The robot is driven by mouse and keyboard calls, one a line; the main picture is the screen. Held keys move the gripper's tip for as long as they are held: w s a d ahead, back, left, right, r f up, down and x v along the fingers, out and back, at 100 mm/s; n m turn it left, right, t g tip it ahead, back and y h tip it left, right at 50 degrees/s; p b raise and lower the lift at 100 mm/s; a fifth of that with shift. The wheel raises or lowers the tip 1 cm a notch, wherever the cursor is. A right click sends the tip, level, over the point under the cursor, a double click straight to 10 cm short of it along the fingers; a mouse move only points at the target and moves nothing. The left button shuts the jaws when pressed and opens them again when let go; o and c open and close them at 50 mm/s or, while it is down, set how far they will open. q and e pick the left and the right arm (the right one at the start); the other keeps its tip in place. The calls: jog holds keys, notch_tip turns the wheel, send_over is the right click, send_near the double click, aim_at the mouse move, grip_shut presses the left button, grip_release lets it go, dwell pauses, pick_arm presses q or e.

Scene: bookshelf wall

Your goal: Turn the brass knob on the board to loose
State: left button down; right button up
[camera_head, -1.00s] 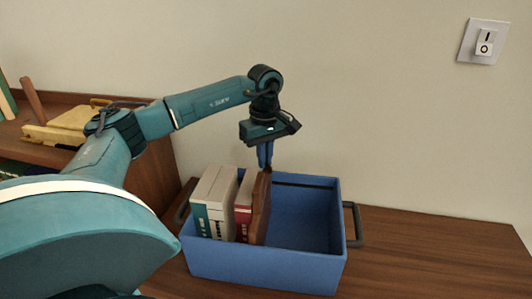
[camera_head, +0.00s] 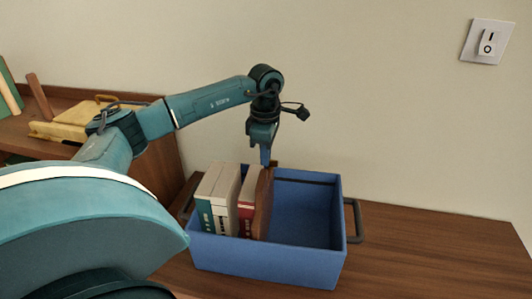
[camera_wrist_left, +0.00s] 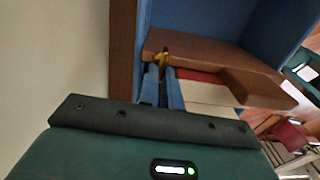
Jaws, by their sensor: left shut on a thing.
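The brown wooden board (camera_head: 263,207) stands upright in the blue crate (camera_head: 270,264), to the right of the books. In the left wrist view the board (camera_wrist_left: 205,62) has the small brass knob (camera_wrist_left: 162,57) on its edge. My left gripper (camera_head: 265,162) points down at the top of the board. In the left wrist view its two blue fingers (camera_wrist_left: 160,70) are shut on the brass knob, which is partly hidden between them. In the head view the knob is hidden by the fingers. My right gripper is in neither view.
Several books (camera_head: 218,200) stand in the crate's left part, one red (camera_head: 246,205) beside the board. The crate's right part is empty. A light switch (camera_head: 487,42) is on the wall. A yellow object (camera_head: 75,122) lies on the shelf at left. The tabletop (camera_head: 430,250) at right is clear.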

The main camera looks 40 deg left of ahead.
pick_arm(q)
jog(key=shift+n, duration=0.5)
jog(key=c, duration=1.6)
grip_release()
notch_tip(320, 180, up, 8)
jog(key=p, duration=0.5)
jog(key=shift+f, duration=0.2)
jog(key=shift+r, duration=0.25)
